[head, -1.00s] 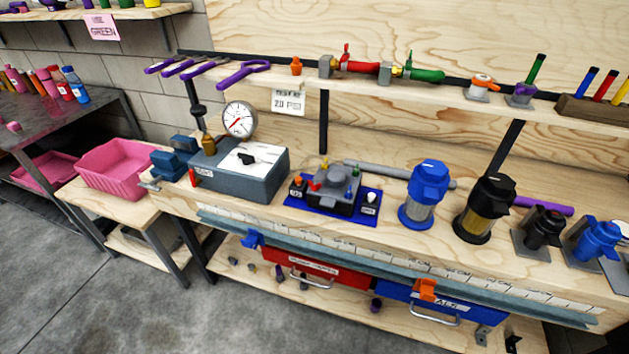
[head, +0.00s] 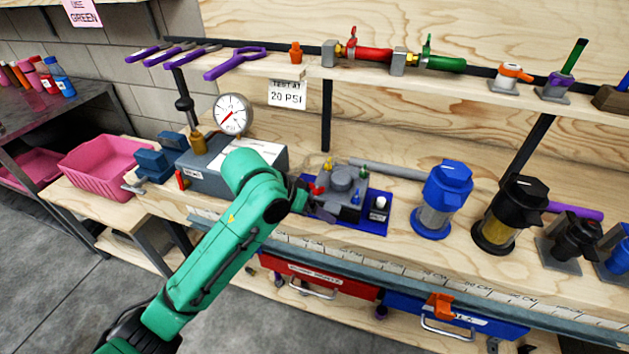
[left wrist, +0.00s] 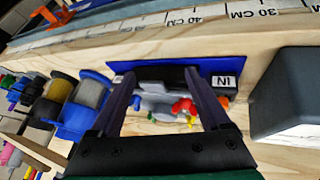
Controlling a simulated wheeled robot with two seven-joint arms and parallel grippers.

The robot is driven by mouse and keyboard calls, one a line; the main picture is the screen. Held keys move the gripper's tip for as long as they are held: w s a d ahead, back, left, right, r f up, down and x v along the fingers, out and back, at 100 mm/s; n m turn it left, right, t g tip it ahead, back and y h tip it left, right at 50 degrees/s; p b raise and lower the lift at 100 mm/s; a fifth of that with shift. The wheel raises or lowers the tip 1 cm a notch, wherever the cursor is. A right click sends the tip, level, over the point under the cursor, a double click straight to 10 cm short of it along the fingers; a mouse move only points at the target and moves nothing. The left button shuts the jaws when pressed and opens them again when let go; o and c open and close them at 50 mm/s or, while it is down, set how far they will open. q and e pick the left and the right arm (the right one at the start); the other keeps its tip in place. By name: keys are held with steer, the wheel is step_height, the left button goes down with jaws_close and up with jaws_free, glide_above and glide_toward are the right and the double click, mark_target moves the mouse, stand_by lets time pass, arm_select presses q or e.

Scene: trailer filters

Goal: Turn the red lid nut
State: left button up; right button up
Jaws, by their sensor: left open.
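The red lid nut (head: 315,189) is on the left side of a grey block (head: 342,185) that sits on a blue mat (head: 375,222). In the left wrist view the red nut (left wrist: 183,106) shows between my fingers, nearer the right one, with yellow, green and orange parts around it. My left gripper (head: 318,210) is at the front left of the block, partly hidden by its own wrist. In the left wrist view the left gripper (left wrist: 157,76) is open, its dark fingers spanning the block. I cannot tell whether they touch it. My right gripper is out of view.
A grey test box (head: 210,175) with a gauge (head: 232,114) stands to the left. Blue (head: 440,200) and black (head: 508,215) filter housings stand to the right. A shelf (head: 390,82) with valves runs above. A ruled strip (head: 400,268) edges the bench.

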arm_select(q)
step_height(320, 180, up, 9)
steer(key=w+y, duration=0.2)
steer(key=y, duration=0.2)
glide_toward(317, 185)
steer(key=shift+n, duration=0.4)
steer(key=x, duration=0.8)
steer(key=shift+w+f, duration=0.1)
steer(key=shift+f, duration=0.25)
steer(key=shift+r, duration=0.1)
jaws_close()
